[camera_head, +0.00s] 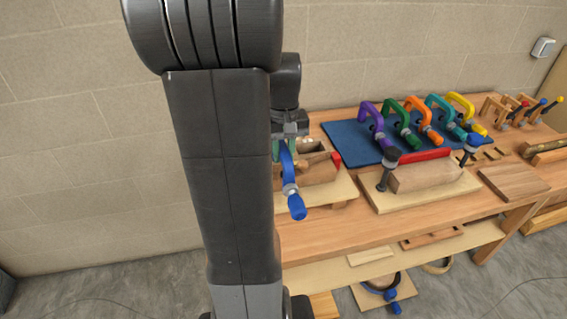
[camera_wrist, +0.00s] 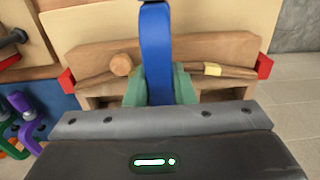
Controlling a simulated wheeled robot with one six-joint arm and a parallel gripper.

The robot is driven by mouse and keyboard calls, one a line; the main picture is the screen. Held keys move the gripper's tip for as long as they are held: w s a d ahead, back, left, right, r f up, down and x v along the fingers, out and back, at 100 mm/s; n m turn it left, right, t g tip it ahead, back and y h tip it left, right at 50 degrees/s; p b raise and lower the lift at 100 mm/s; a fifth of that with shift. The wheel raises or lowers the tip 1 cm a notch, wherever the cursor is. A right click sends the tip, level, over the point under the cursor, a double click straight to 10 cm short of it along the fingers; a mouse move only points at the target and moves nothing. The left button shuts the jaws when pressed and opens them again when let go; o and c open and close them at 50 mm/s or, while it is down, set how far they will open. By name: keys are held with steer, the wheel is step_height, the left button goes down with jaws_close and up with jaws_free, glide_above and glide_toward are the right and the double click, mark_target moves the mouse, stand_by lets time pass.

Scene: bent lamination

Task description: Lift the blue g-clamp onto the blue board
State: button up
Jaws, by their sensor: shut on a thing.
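The blue g-clamp (camera_head: 288,168) hangs in the air below my gripper (camera_head: 280,147), its blue handle end lowest. In the wrist view the blue g-clamp (camera_wrist: 156,50) runs upright between the two green finger pads of my gripper (camera_wrist: 158,90), which is shut on it. Its lower parts are hidden in the wrist view. The blue board (camera_head: 343,134) lies at the back of the bench, to the right of my gripper in the head view. Purple, green, orange, teal and yellow clamps stand on it. The blue board (camera_wrist: 62,100) also shows at the left of the wrist view.
A wooden tool holder (camera_wrist: 100,52) with red ends lies beneath the clamp. A pale board with a wooden form (camera_head: 428,176) and two upright dark clamps stands in front of the blue board. The blue board's left part is bare. A wall rises behind the bench.

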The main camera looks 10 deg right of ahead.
step_height(320, 180, up, 6)
steer(key=shift+r, duration=0.15)
step_height(320, 180, up, 8)
steer(key=p, duration=0.7)
stand_by(0.6)
